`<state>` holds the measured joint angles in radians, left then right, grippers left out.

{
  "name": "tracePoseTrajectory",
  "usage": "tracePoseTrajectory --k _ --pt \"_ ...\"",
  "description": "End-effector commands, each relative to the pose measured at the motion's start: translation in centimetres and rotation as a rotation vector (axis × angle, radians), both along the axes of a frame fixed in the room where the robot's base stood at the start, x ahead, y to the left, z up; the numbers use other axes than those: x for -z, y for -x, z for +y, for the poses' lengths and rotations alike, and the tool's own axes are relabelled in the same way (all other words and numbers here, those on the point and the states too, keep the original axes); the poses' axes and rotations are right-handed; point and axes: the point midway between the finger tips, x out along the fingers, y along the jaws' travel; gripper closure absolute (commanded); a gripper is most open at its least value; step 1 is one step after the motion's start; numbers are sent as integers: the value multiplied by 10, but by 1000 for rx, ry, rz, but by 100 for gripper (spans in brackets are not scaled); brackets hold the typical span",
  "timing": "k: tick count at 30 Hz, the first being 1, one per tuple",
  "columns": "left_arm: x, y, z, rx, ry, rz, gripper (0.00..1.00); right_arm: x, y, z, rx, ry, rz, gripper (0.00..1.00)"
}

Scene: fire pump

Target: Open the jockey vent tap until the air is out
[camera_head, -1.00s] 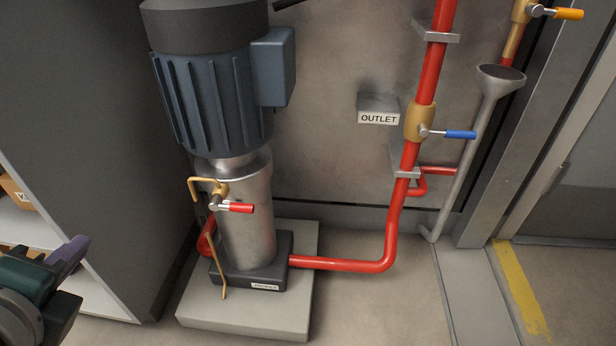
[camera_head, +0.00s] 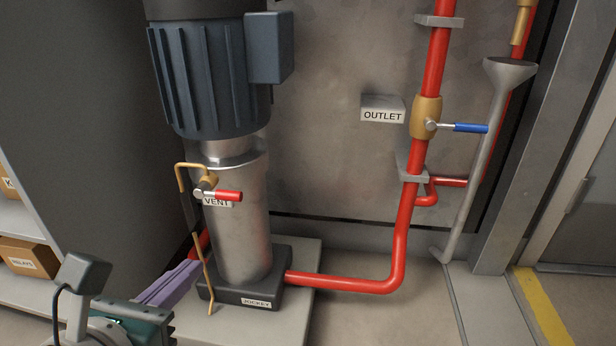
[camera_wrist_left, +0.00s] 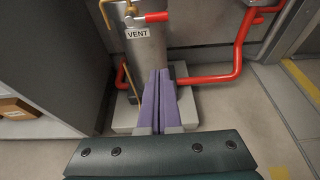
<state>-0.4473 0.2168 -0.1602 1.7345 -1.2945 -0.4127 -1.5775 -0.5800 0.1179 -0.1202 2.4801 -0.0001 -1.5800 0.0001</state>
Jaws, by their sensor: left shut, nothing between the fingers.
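The jockey vent tap has a short red lever (camera_head: 229,196) pointing right, roughly level, on a brass body (camera_head: 209,181). It sits on the silver jockey pump casing (camera_head: 240,225), just above a VENT label (camera_head: 217,203). A thin brass tube (camera_head: 198,246) bends left from it and hangs down beside the pump. No water or air shows at the tube's end. The red lever also shows at the top of the left wrist view (camera_wrist_left: 156,17). My left gripper (camera_head: 190,270), with purple fingers, is shut and empty, low and left of the pump, below the tap. My right gripper is out of view.
An outlet valve with a blue lever (camera_head: 470,128) is on the red riser pipe (camera_head: 405,220) at right. A grey funnel (camera_head: 510,75) stands beside it. Shelves with boxes (camera_head: 28,257) are at left. A red pipe (camera_head: 340,282) runs low from the pump base.

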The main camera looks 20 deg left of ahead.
Motion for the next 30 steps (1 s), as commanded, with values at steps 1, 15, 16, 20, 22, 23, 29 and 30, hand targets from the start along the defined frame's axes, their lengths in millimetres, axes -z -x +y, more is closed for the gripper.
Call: tracePoseTrajectory --k 1,15,16,20,22,23,29,30 --pt "2 -5 1 0 -2 -3 100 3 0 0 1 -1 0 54" --pt "36 -91 22 -1 -1 -5 100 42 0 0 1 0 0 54" --pt "27 -94 23 -1 0 -6 100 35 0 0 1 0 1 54" --pt "9 -102 24 1 0 -4 100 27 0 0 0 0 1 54" --pt "4 -106 26 -1 0 -4 100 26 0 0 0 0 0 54" --pt "2 -107 26 -1 0 -4 100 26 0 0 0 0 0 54" --pt "-2 -110 26 -1 2 -1 100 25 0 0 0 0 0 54" --pt "-2 -110 26 -1 2 -1 100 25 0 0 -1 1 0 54"
